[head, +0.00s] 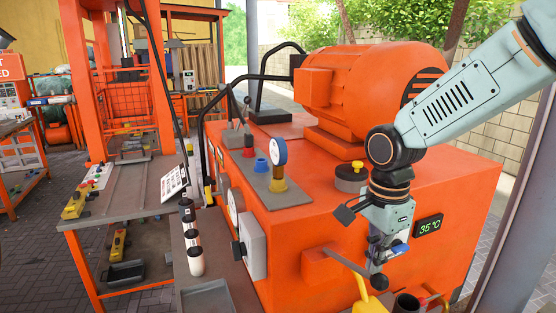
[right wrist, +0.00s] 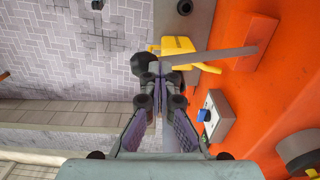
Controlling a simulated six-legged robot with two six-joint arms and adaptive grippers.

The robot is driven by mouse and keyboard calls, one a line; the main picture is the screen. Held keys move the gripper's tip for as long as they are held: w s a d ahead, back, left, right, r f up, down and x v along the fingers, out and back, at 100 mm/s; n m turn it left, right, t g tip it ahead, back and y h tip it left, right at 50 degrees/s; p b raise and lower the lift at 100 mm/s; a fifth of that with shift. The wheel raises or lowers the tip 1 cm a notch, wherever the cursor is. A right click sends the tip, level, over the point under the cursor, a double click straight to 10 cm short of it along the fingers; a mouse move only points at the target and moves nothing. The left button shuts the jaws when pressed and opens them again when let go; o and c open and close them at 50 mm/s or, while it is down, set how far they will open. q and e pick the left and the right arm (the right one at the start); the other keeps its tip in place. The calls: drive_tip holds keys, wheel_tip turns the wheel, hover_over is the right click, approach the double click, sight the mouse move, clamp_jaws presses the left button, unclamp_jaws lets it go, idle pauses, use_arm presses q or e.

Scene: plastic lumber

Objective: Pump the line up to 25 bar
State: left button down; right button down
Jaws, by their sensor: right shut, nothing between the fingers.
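A grey lever (head: 347,262) with a black knob (right wrist: 143,65) comes out of an orange bracket (head: 319,264) on the front of the orange power unit (head: 290,225). The lever also shows in the right wrist view (right wrist: 205,56). My right gripper (head: 378,272) is shut and empty, pointing down at the lever's knob end. In the right wrist view its fingertips (right wrist: 155,72) meet beside the knob; I cannot tell whether they touch it. A blue-rimmed gauge (head: 279,152) stands on top of the unit; its reading is too small to tell. My left gripper is not in view.
A grey box with a blue knob (right wrist: 205,115) sits on the unit's front, close to my right gripper. A yellow part (head: 368,302) lies below the lever. A display (head: 429,226) reads 35 °C. A motor (head: 365,85) stands on top; a workbench (head: 120,200) is at left.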

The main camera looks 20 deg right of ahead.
drive_tip(key=shift+w+a+r+p, duration=0.1)
drive_tip(key=shift+w+r+p, duration=0.25)
drive_tip(key=shift+r+p, duration=0.65)
drive_tip(key=shift+w+d+r+p, duration=0.1)
drive_tip(key=shift+w+r+p, duration=0.2)
drive_tip(key=shift+r+p, duration=0.65)
drive_tip(key=shift+w+a+r+p, duration=0.1)
drive_tip(key=shift+w+r+p, duration=0.25)
drive_tip(key=shift+r+p, duration=0.65)
drive_tip(key=w+r, duration=0.4)
drive_tip(key=r, duration=0.5)
drive_tip(key=shift+a+p, duration=0.15)
drive_tip(key=shift+p, duration=0.25)
drive_tip(key=shift+s+f, duration=0.1)
